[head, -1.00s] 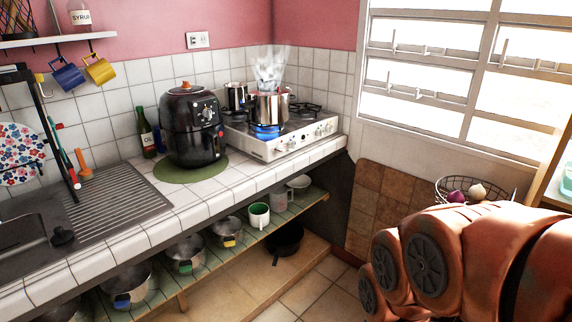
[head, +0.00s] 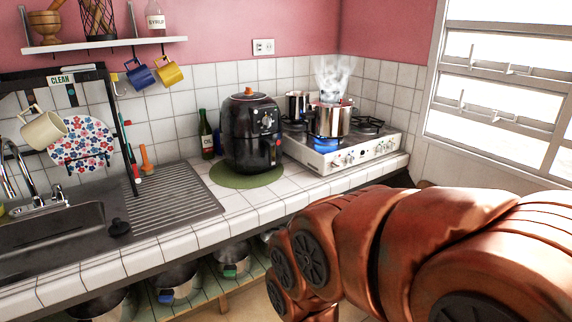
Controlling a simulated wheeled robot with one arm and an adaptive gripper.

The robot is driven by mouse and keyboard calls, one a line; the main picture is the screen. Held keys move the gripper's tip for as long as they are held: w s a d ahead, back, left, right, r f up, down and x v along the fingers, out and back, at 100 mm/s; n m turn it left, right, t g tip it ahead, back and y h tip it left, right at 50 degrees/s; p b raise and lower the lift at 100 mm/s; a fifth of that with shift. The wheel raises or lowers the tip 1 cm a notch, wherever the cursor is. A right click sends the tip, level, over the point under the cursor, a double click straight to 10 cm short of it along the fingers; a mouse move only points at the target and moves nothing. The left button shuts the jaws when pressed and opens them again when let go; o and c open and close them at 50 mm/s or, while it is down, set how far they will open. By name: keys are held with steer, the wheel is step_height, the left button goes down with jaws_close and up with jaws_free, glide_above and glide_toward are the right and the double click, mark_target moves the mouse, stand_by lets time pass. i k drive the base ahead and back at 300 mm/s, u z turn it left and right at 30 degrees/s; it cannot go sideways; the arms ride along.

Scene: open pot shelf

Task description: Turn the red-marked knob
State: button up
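A white gas stove (head: 362,153) stands on the tiled counter by the back corner, with several small knobs (head: 348,159) along its front panel. A red mark on any of them is too small to make out. A black air fryer (head: 240,142) left of the stove also has a dial (head: 267,120). My orange arm crosses the lower right, below and in front of the stove. My gripper is not visible.
The tiled counter (head: 235,204) runs from the sink (head: 50,240) to the stove. A green bottle (head: 206,136) stands beside the air fryer. Pots (head: 178,280) sit on the shelf under the counter. A window (head: 500,85) is at the right.

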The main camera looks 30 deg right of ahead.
mark_target(335, 163)
steer(key=i, duration=1.15)
steer(key=z, duration=0.85)
